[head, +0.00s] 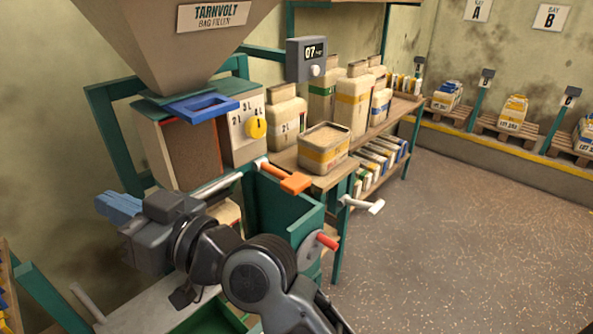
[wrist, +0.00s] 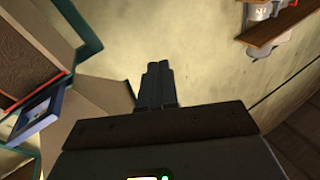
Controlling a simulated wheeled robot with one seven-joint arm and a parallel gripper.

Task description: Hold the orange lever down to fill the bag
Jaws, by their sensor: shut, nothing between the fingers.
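The orange lever (head: 295,183) sticks out at the front of the bag filler, right of my gripper in the head view. My gripper (head: 118,206) is shut and empty, its blue fingers pointing left, apart from the lever. In the wrist view the closed fingers (wrist: 157,84) point at the bare wall, and the lever does not show. A pale bag-like shape (head: 228,213) shows partly behind my arm, below the filler; most of it is hidden. An open bag of grain (head: 325,140) with a yellow band stands on the bench.
The filler's hopper (head: 165,40) hangs above a blue frame (head: 202,107). A red-handled crank (head: 328,241) and a white handle (head: 376,206) stick out on the right. The floor at right is clear.

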